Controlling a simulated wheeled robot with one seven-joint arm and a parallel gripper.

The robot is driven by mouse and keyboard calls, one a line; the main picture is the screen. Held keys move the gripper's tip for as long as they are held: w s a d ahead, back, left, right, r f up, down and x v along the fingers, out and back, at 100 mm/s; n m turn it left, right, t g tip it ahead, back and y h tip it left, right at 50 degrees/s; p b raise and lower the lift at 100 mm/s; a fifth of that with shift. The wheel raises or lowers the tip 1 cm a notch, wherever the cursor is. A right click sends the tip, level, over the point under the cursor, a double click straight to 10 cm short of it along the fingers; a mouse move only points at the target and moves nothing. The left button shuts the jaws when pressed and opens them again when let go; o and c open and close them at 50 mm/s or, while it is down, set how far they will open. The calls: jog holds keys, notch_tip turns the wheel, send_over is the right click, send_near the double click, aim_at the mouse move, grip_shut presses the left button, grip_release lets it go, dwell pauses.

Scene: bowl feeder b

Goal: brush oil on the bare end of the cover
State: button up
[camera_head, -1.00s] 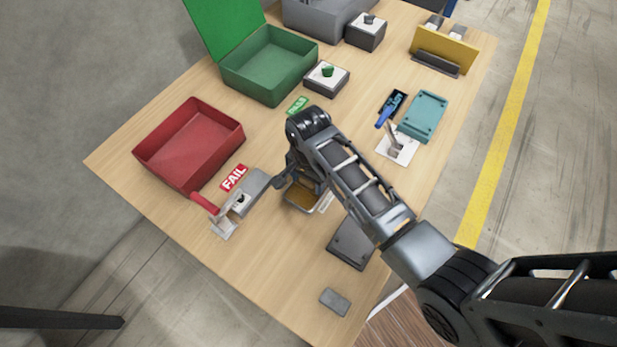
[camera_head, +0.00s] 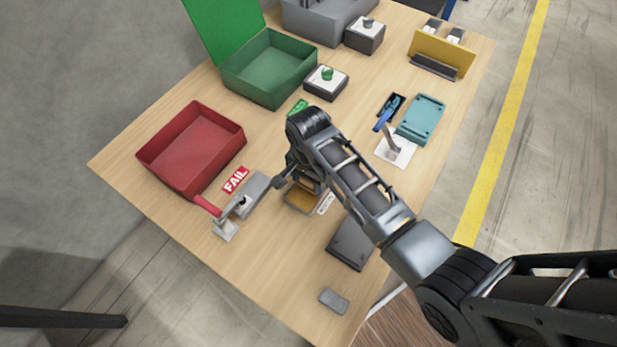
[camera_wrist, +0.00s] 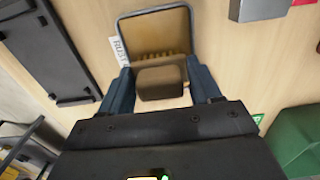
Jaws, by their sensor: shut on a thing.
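My gripper (camera_head: 302,182) is over a shallow tray (camera_wrist: 187,22) with a brown inside, which also shows partly hidden in the head view (camera_head: 301,208). In the wrist view my blue fingers (camera_wrist: 160,82) are shut on a brown block (camera_wrist: 160,83), which looks like the brush. Its far edge looks bristly and overlaps the tray's near side; I cannot tell whether it touches the tray. No part is clearly marked as the cover. A dark plate (camera_head: 350,244) lies right of the tray, and a grey block (camera_head: 257,188) sits by a red-handled clamp (camera_head: 208,205).
A red bin (camera_head: 193,150) and a green lidded box (camera_head: 268,70) stand to the left and back. A teal case (camera_head: 421,119) and a blue-handled clamp (camera_head: 384,120) are at the right. A small grey slab (camera_head: 334,300) lies near the front edge. The table's front left is clear.

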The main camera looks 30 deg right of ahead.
jog(key=shift+r+p, duration=2.5)
jog(key=shift+r, duration=0.2)
jog(key=n, duration=0.1)
jog(key=r+n, duration=0.1)
jog(key=n, duration=0.1)
jog(key=shift+w+r, duration=0.2)
jog(key=shift+w, duration=0.1)
jog(key=r+n, duration=0.1)
jog(key=n, duration=0.1)
jog(key=r+n, duration=0.1)
jog(key=n, duration=0.1)
jog(key=w+r+n+b, duration=0.1)
jog(key=n, duration=0.1)
jog(key=shift+r+n, duration=0.3)
jog(key=shift+r, duration=0.05)
notch_tip(320, 180, up, 2)
jog(key=n, duration=0.4)
